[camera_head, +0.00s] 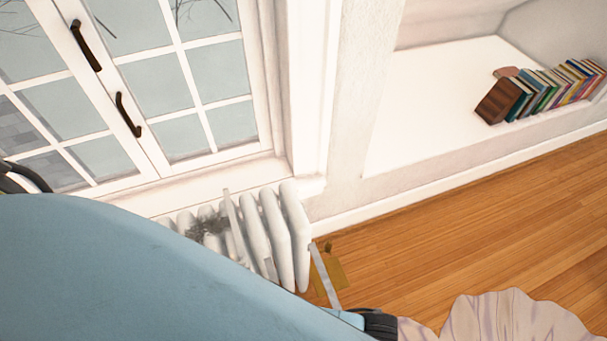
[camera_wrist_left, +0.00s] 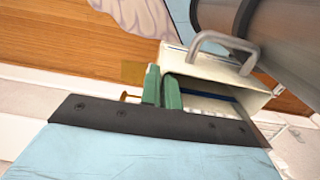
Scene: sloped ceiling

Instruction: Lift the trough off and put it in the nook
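The trough (camera_wrist_left: 265,100) is a cream box with a grey bar handle (camera_wrist_left: 222,38) in the left wrist view. My left gripper (camera_wrist_left: 162,80) has its two green fingers close together at the trough's left edge, with the wall seemingly pinched between them. In the head view my big light-blue arm covers this spot; a pale strip (camera_head: 325,275) beside the radiator may be the trough's edge. I cannot tell whether the trough still touches the radiator (camera_head: 285,235). The nook (camera_head: 440,100) is the white recess at upper right. My right gripper does not show.
A row of books (camera_head: 540,92) leans at the nook's right; its left part is bare. The window door (camera_head: 170,80) with dark handles is behind the radiator. A brass valve (camera_wrist_left: 130,97) sits left of the fingers. A pale rug (camera_head: 510,318) lies on the wood floor.

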